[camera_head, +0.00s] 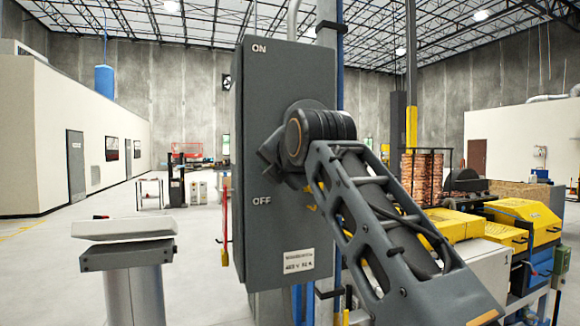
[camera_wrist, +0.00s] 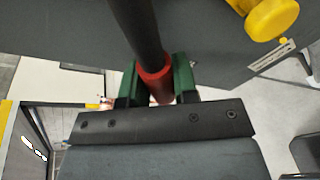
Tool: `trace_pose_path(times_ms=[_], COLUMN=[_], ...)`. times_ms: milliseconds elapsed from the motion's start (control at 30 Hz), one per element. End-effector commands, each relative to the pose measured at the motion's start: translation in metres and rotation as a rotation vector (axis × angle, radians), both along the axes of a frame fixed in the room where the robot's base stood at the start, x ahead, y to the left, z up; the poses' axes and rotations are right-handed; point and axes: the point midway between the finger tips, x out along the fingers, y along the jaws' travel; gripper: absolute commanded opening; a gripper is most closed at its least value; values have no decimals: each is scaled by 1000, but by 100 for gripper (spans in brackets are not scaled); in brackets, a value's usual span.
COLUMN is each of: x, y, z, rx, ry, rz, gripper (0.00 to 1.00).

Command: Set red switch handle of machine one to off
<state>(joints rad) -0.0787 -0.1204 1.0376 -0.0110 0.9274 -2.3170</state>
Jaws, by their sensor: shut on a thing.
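In the head view a tall grey switch box (camera_head: 284,240) stands upright, marked ON near its top and OFF lower down. My arm crosses in front of it, and its wrist end is between the two marks. My gripper and the handle it holds cannot be made out in that view. In the wrist view my gripper (camera_wrist: 156,76) has its two green fingers on either side of the red grip (camera_wrist: 160,90) of the switch handle. It is shut on this grip. A dark rod (camera_wrist: 139,35) runs from the grip to the top edge. The handle's exact setting cannot be told.
A yellow knob (camera_wrist: 272,19) is at the upper right in the wrist view. A grey pedestal (camera_head: 132,280) stands left of the box. Yellow machines (camera_head: 525,222) stand at the right. A thin red upright piece (camera_head: 225,212) shows beside the box's left edge. Open floor lies behind the pedestal.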

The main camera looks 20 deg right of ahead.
Motion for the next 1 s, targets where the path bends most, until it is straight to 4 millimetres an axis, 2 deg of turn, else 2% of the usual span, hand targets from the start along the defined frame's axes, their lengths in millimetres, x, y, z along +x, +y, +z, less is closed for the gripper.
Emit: trace_pose_path(times_ms=[567, 600, 833, 1000], x=[0, 0, 0, 0], y=[3, 3, 3, 4], z=[-4, -4, -3, -3], rx=[-33, -33, -29, -27], ry=[3, 3, 1, -1], rz=[13, 12, 13, 14], gripper=[0, 30, 52, 53])
